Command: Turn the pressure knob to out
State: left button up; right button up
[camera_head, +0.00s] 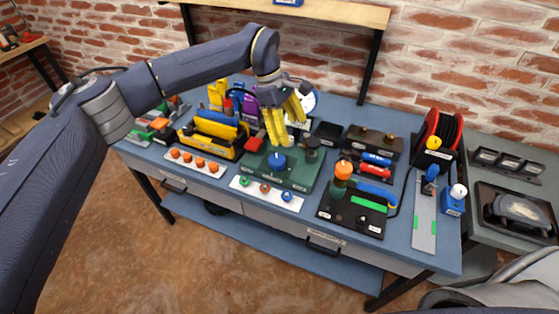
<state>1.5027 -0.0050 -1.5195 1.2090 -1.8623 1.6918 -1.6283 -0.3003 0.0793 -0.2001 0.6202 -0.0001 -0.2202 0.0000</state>
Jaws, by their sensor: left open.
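A blue knob (277,161) stands on top of a dark green box (297,177) near the middle of the bench. It looks like the pressure knob, but its markings are too small to read. My left gripper (284,122) has yellow fingers. It is open and hangs above and just behind the blue knob, apart from it, with nothing seen between its fingers. A round white gauge (311,101) is partly hidden behind the gripper. My right gripper is not in view.
A dark cylinder (313,146) stands on the green box's back right. A red piece (254,143) is at its left. A white strip with coloured knobs (264,198) lies in front. A yellow tool holder (207,145) stands left, an orange-topped device (343,172) right.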

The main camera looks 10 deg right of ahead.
aim_at(277, 159)
pick_arm(q)
jog(key=w+a+r+m+t+y, duration=0.1)
jog(key=w+a+m+t+y, duration=0.1)
jog(key=w+a+y, duration=0.1)
notch_tip(277, 159, down, 17)
jog(key=shift+r, duration=0.1)
dwell(0.7)
jog(key=shift+c, duration=0.3)
jog(key=c, duration=1.2)
jog(key=shift+c, duration=0.2)
